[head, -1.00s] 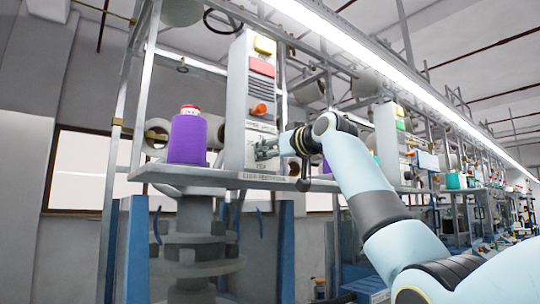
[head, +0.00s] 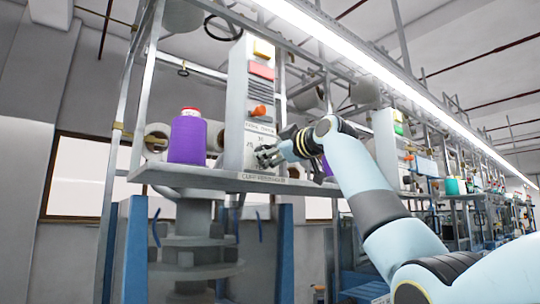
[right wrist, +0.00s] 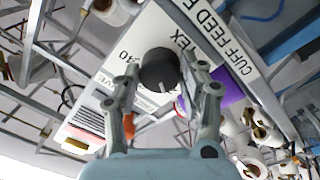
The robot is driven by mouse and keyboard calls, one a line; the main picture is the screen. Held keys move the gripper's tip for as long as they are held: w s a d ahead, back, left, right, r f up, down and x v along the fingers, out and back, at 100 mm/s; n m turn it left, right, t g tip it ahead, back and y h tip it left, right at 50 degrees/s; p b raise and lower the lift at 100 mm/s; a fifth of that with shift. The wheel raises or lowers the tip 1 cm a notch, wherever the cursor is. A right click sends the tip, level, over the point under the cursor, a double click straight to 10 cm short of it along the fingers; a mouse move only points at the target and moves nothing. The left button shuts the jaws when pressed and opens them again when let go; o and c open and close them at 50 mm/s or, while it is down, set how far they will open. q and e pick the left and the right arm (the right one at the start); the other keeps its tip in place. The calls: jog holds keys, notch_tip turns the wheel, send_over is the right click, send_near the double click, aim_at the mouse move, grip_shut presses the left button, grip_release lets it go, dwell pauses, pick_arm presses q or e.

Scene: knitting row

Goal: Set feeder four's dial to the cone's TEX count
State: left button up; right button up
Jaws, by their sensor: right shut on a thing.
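The feeder's tall white panel (head: 238,95) stands on a shelf. Its black round dial (right wrist: 159,70) shows in the right wrist view, with "TEX" and "40" printed on the panel near it. A pale mark shows at the dial's lower edge. My right gripper (right wrist: 162,82) is shut on the dial, one finger on each side. In the head view my right gripper (head: 262,157) hides the dial. A purple cone (head: 187,139) with a red top stands upright left of the panel; no count is readable on it. My left gripper is not in view.
The shelf's front edge (head: 215,181) carries a label; in the right wrist view the label (right wrist: 238,66) begins "CUFF FEED F". An orange knob (head: 258,111) and red block (head: 262,71) are higher on the panel. A second white panel (head: 386,140) stands to the right.

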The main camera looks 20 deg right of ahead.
dwell(0.4)
jog(key=o, duration=1.2)
jog(key=v, duration=1.2)
jog(key=shift+f, duration=0.1)
